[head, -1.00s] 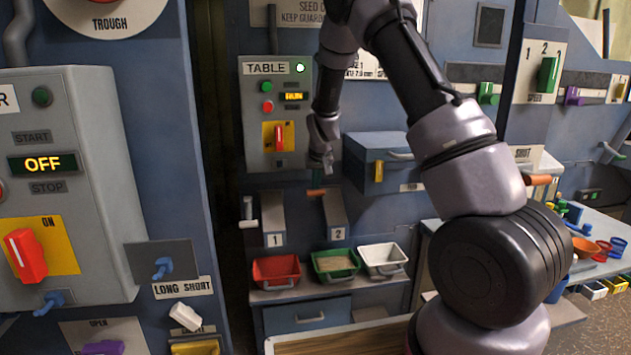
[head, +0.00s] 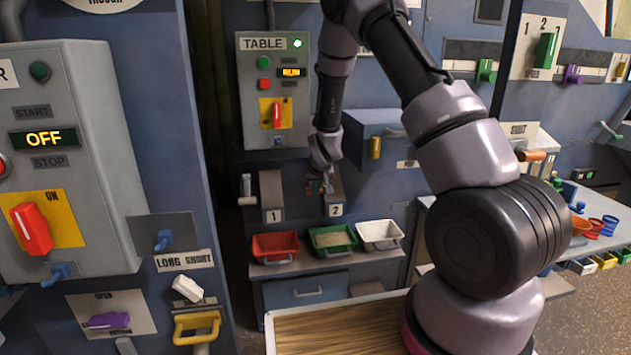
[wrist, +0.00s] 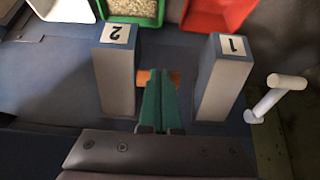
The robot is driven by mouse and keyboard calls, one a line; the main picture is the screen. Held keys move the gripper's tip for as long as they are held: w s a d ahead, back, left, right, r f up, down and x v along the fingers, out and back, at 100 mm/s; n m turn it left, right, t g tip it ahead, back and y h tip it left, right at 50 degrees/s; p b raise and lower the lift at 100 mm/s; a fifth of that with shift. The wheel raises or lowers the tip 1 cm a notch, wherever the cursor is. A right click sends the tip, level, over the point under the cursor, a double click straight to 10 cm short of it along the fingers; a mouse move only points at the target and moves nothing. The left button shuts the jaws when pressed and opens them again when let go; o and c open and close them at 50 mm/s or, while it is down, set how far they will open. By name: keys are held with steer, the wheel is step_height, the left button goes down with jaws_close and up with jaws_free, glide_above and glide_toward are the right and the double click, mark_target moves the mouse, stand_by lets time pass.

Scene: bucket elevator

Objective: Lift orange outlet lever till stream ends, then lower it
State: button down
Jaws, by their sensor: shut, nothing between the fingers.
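The orange outlet lever (wrist: 143,77) shows in the wrist view beside the chute marked 2 (wrist: 115,80), with its ends on both sides of my fingertips. My gripper (wrist: 159,74) has its green fingers shut with nothing between them. They overlap the lever's middle; I cannot tell whether they touch it. In the head view my gripper (head: 324,185) is in front of chute 2 (head: 336,208) and largely hides the lever. The green bucket (head: 333,252) below chute 2 holds pale grain. No falling stream can be made out.
A white-handled lever (wrist: 286,81) stands beside chute 1 (wrist: 226,80). An empty red bucket (head: 275,257) and an empty white bucket (head: 380,248) flank the green one. The TABLE panel (head: 274,125) above reads RUN with its green light lit.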

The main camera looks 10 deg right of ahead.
steer(key=shift+w+f, duration=0.1)
steer(key=shift+f, duration=1.2)
